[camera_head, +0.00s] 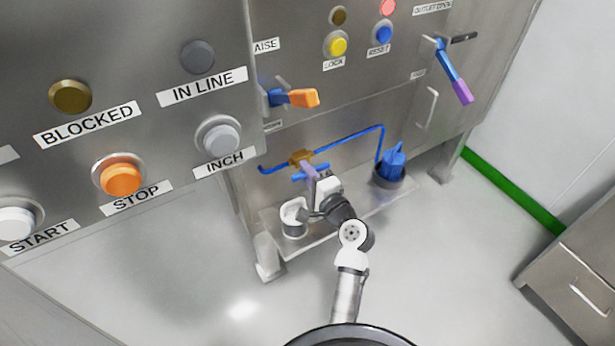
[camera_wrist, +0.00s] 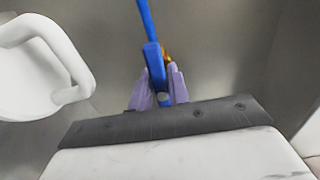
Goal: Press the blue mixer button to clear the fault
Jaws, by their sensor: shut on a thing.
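The blue button (camera_head: 384,34) labelled RESET is on the upper steel panel in the head view, below a lit red lamp (camera_head: 388,8). My gripper (camera_head: 311,172) is low down and well apart from that button, at the pipework under the panel. In the wrist view my gripper (camera_wrist: 160,88) has its lavender fingers shut on a blue valve handle (camera_wrist: 153,58). The handle sits on the brass valve (camera_head: 301,158) of a blue pipe. The gripper's fingers partly hide the handle. The blue button is not in the wrist view.
A yellow LOCK button (camera_head: 338,46) is left of the blue one. An orange-tipped lever (camera_head: 303,98) and a purple-tipped lever (camera_head: 462,92) stick out from the panel. A white jug (camera_head: 293,216) stands beside my gripper. A nearer control panel (camera_head: 130,60) fills the left. Open floor lies right.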

